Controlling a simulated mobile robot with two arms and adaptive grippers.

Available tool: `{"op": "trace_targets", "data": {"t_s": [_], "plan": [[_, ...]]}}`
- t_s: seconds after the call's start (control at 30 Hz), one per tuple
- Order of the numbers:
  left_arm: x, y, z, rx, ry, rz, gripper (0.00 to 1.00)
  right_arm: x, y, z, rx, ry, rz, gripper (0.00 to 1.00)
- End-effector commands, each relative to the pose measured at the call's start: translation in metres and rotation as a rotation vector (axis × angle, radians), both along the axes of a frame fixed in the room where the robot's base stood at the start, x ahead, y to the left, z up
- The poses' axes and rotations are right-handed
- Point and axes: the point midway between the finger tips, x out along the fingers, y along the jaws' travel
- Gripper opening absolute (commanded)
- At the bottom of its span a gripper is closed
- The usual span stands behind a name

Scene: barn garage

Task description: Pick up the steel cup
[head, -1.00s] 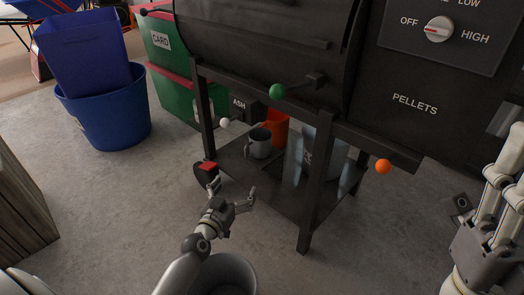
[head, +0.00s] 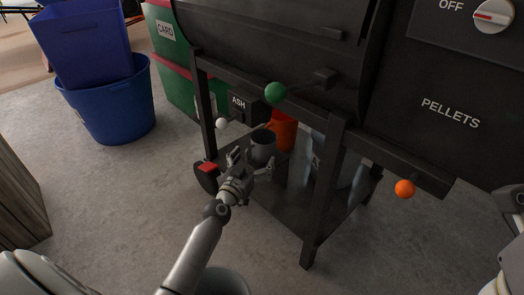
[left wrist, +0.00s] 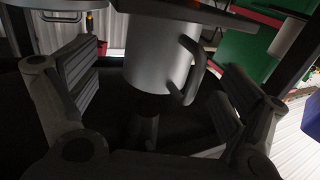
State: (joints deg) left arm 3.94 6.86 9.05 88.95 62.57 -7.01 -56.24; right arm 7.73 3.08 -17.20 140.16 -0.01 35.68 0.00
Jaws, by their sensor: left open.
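The steel cup (head: 263,146) stands on the low shelf (head: 290,207) under the black grill. In the left wrist view the gripper (left wrist: 157,97) is open, with one finger to each side of the cup and visible gaps. My right gripper is not in view; only a sliver of my right arm shows.
The grill's dark legs (head: 325,190) and the ash box (head: 240,105) frame the space around the shelf. An orange bucket (head: 287,132) stands close behind the cup. Blue bins (head: 112,108) stand at the left.

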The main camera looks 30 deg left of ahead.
Motion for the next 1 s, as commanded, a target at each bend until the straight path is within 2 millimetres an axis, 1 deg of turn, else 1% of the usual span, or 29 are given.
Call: {"op": "trace_targets", "data": {"t_s": [0.17,0.4,0.5,0.63,0.83,0.87,1.0], "plan": [[0.011,0.0,0.001,-0.003,-0.002,0.001,0.95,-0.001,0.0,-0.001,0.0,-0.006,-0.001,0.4],[0.04,0.003,0.002,-0.003,-0.002,0.001,0.95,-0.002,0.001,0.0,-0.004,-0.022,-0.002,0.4],[0.049,0.003,0.002,-0.002,-0.001,0.001,0.95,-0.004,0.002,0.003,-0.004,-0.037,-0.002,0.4],[0.053,0.003,0.002,-0.001,0.001,0.0,0.95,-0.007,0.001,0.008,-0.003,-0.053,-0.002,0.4],[0.053,0.003,0.003,-0.001,0.001,0.0,0.95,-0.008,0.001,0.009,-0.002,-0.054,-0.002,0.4],[0.053,0.003,0.003,-0.001,0.001,0.0,0.94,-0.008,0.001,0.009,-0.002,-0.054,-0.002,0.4],[0.053,0.003,0.003,0.0,0.001,0.0,0.76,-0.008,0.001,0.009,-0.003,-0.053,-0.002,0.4]]}}
